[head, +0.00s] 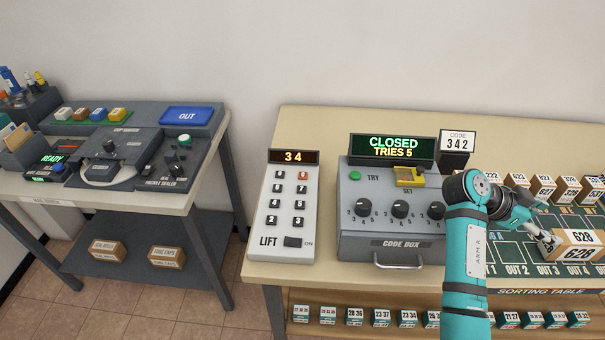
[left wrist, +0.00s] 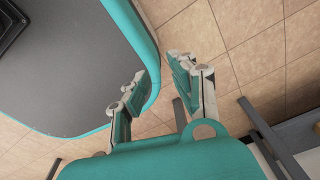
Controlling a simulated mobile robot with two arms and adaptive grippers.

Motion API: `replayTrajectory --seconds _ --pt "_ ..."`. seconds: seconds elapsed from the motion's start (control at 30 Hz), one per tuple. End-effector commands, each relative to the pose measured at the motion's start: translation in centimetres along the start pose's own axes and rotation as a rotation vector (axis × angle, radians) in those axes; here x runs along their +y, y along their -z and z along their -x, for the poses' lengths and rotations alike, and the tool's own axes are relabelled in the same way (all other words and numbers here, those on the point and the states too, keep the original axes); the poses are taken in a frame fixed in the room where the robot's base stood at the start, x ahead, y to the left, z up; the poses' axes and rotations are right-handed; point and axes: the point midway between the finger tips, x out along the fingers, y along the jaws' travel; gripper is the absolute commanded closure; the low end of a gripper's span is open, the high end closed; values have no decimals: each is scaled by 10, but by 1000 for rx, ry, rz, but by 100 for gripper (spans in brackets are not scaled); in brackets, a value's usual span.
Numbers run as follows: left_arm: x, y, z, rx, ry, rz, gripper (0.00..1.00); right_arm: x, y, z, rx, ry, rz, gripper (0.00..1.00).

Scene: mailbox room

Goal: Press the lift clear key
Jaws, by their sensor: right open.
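The lift keypad (head: 288,208) is a pale panel on the left end of the sorting table. Its display (head: 294,157) reads 34. Several dark keys sit in two columns, and one red key (head: 304,175) is at the top right; its label is too small to read. My right gripper (head: 549,243) is open beside a box marked 628 (head: 578,238), far right of the keypad. My left gripper (left wrist: 161,73) shows only in the left wrist view, open and empty above the floor.
The code box (head: 392,246) stands right of the keypad, its display reading CLOSED, TRIES 5. My right arm crosses in front of the sorting table. A second table (head: 60,190) with devices stands at the left, with a floor gap between. Space above the keypad is clear.

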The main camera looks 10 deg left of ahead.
Motion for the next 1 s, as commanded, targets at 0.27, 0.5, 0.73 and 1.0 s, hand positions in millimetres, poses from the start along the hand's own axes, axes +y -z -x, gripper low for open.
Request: replayTrajectory --seconds 0.27,0.5,0.73,1.0 --pt "0 0 0 0 0 1 100 0 0 0 0 0 0 34" --pt "0 0 0 0 0 1 100 0 0 0 0 0 0 34" --pt "0 0 0 0 0 2 100 0 0 0 0 0 0 34" --pt "0 0 0 0 0 2 100 0 0 0 0 0 0 34"
